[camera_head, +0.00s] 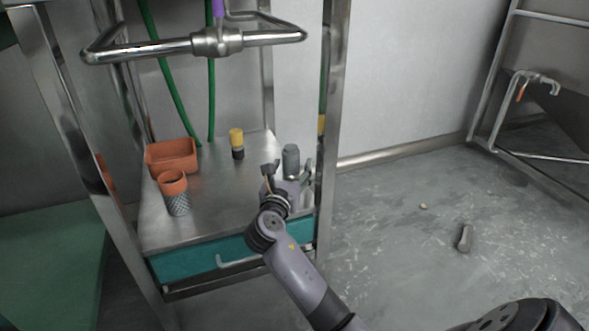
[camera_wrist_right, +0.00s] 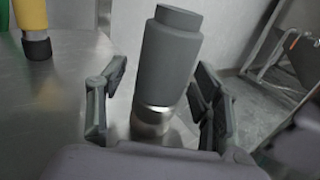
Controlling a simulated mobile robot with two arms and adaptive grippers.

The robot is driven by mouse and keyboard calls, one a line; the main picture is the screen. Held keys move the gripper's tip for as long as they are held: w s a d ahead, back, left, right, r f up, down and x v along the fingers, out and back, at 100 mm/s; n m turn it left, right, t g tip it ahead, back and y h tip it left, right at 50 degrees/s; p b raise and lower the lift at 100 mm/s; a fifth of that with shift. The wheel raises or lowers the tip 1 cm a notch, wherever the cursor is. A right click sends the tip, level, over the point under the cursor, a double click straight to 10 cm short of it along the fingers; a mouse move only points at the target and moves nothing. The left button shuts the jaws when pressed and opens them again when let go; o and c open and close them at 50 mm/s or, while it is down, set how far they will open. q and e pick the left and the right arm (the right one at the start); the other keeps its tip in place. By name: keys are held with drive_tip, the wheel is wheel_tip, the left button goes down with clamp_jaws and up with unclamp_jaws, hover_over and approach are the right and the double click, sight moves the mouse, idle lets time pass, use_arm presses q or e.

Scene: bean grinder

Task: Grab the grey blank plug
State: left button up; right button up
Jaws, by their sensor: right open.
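The grey blank plug (camera_head: 291,160) stands upright on the metal table at its right side. In the right wrist view the plug (camera_wrist_right: 169,62) is a grey stepped cylinder with a shiny metal lower part. My right gripper (camera_head: 288,170) is at the plug. In the right wrist view the open fingers of my right gripper (camera_wrist_right: 158,100) are on either side of the plug, with gaps showing between them and it. The lower end of the plug is partly hidden by the gripper body. My left gripper is not in view.
The metal table (camera_head: 215,205) also holds a yellow-and-black plug (camera_head: 237,143), an orange bin (camera_head: 172,156) and an orange-rimmed mesh cup (camera_head: 175,194). A metal post (camera_head: 331,130) rises close to the right of the plug. A bent metal bar (camera_head: 217,42) hangs above.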

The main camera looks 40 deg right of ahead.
drive_tip(key=shift+c, duration=0.4)
clamp_jaws()
idle(0.4)
drive_tip(key=shift+r, duration=0.1)
